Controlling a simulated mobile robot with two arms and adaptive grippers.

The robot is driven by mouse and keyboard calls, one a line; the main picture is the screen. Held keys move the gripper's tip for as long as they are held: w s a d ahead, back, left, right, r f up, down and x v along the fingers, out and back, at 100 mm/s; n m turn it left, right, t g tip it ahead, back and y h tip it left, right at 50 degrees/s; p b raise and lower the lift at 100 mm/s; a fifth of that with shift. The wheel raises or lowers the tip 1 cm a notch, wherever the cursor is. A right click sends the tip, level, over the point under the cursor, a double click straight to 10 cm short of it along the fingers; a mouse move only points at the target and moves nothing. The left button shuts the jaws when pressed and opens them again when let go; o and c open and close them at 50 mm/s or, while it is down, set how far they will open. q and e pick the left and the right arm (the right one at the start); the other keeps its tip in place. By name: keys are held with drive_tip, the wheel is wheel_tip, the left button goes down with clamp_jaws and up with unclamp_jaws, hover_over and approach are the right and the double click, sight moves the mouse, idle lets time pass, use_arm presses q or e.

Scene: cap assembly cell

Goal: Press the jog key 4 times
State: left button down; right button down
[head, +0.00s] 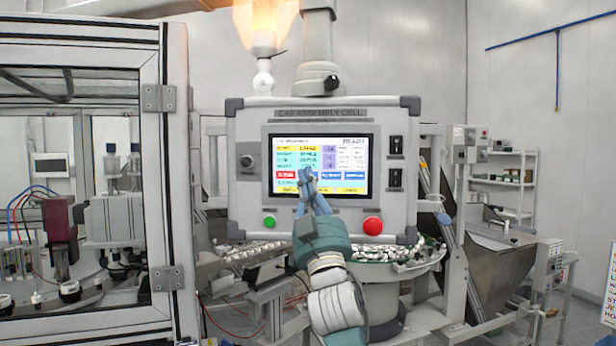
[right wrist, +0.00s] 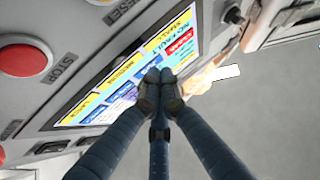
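The panel's touchscreen (head: 345,150) is lit, with coloured fields, a red key (head: 285,175) at lower left and blue keys (head: 331,175) along its lower part. The lettering is too small to tell which is the jog key. My right gripper (head: 307,172) is in front of the lower screen, between the red key and the blue keys. In the right wrist view its fingertips (right wrist: 160,78) are together, with nothing held, over the screen (right wrist: 125,88). Whether they touch the screen I cannot tell; they cover part of it. My left gripper is not in view.
A red stop button (head: 373,225) and a green button (head: 269,221) sit below the screen. Two black switches (head: 396,147) are at right, a knob (head: 249,162) at left. A tray of small parts (head: 400,255) lies beneath. A framed machine enclosure (head: 172,180) stands left.

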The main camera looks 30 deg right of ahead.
drive_tip(key=shift+s+a, duration=0.4)
drive_tip(key=shift+s, duration=0.15)
drive_tip(key=s+a, duration=0.3)
drive_tip(key=shift+s+a, duration=0.1)
drive_tip(key=shift+s, duration=0.25)
idle(4.1)
